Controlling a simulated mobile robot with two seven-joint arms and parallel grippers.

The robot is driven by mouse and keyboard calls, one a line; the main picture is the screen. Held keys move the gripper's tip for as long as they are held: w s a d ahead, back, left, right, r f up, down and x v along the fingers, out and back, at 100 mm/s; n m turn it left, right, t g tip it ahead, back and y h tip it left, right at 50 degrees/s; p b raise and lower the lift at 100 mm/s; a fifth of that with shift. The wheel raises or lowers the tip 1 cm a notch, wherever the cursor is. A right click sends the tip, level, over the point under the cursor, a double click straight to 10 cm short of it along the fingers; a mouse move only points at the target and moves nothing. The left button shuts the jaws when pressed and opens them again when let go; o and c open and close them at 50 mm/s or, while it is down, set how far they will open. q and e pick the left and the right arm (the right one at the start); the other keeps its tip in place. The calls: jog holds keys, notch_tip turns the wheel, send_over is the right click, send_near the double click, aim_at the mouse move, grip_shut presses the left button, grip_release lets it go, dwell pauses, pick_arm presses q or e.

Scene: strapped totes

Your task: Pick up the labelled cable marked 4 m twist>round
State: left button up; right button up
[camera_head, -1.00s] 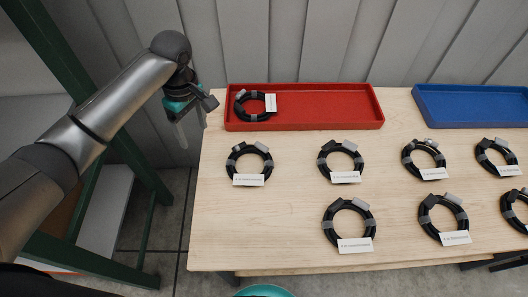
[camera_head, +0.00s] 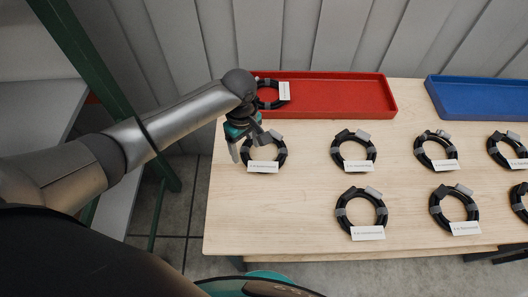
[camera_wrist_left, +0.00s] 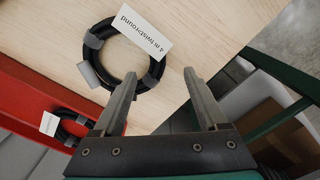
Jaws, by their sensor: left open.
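The cable coil marked 4 m twist>round (camera_wrist_left: 103,28) is a black ring with grey straps and a white label (camera_wrist_left: 145,32), readable in the left wrist view. In the head view this coil (camera_head: 282,153) lies on the table at the left end of the row, just in front of the red tray. My left gripper (camera_head: 248,148) is open and empty at the coil's left side, also seen in the left wrist view (camera_wrist_left: 160,77). One finger overlaps the coil's edge in that view; I cannot tell whether they touch. My right gripper is not in view.
The red tray (camera_head: 340,110) holds another coil (camera_head: 267,95) at its left end, behind my left wrist. A blue tray (camera_head: 480,112) stands at the back right. Several other labelled coils lie to the right on the wooden table (camera_head: 280,220). The table's front left is clear.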

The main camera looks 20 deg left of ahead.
aim_at(250, 160)
pick_arm(q)
jog(key=f, duration=0.1)
jog(key=f+b, duration=0.1)
jog(key=f, duration=0.2)
jog(key=shift+w+d+f, duration=0.1)
jog(key=shift+d+f, duration=0.15)
jog(key=shift+d, duration=0.15)
jog(key=shift+f+b, duration=0.3)
jog(key=shift+f, duration=0.05)
jog(key=c, duration=1)
jog(key=shift+c, duration=0.9)
grip_shut()
